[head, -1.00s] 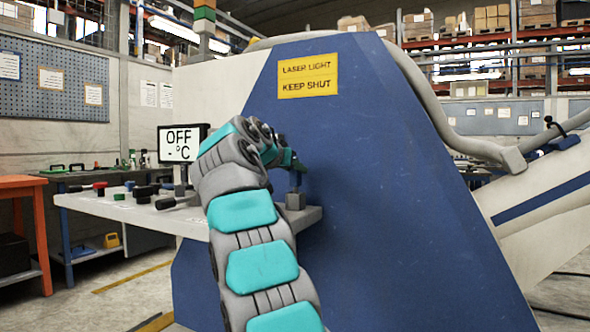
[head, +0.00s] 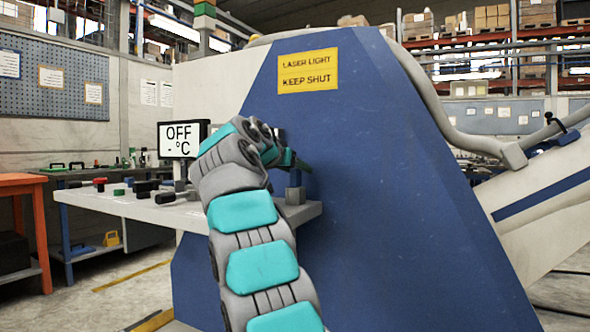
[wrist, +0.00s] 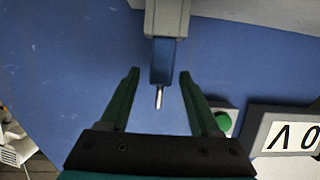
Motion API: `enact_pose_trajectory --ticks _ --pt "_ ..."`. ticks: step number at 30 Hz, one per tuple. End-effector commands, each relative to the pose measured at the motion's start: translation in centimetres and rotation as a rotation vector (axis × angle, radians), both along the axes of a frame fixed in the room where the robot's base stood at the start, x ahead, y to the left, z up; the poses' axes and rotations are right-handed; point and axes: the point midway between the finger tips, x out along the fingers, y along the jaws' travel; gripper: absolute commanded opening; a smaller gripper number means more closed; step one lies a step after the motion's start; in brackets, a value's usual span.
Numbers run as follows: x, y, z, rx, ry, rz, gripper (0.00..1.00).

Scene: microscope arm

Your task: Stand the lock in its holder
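The lock (wrist: 162,62) appears to be the blue piece with a thin silver pin in the wrist view. It is in line with a grey block (wrist: 167,17), seemingly its holder; how it is seated there is unclear. In the head view the blue piece (head: 295,178) is upright above the grey block (head: 295,196) at the shelf's right end, by the blue panel. My gripper (wrist: 158,76) is open, its green fingers on either side of the lock's pin end, with visible gaps on both sides. In the head view my arm hides part of the gripper.
A display reading OFF (head: 182,141) stands left of my arm. The pale shelf (head: 130,207) carries several knobs and handles on its left. The large blue panel (head: 375,190) with a yellow sign (head: 308,73) rises close behind my gripper. A green button (wrist: 222,120) is near the right finger.

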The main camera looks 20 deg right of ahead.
Motion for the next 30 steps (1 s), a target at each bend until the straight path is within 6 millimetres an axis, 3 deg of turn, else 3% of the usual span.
enact_pose_trajectory --ticks 11,24,30 --pt "-0.3 0.4 0.1 0.0 0.0 0.0 0.65" --pt "-3.9 5.1 2.0 -0.001 0.0 0.001 0.65" --pt "-4.6 5.9 2.2 0.001 0.001 0.0 0.65"
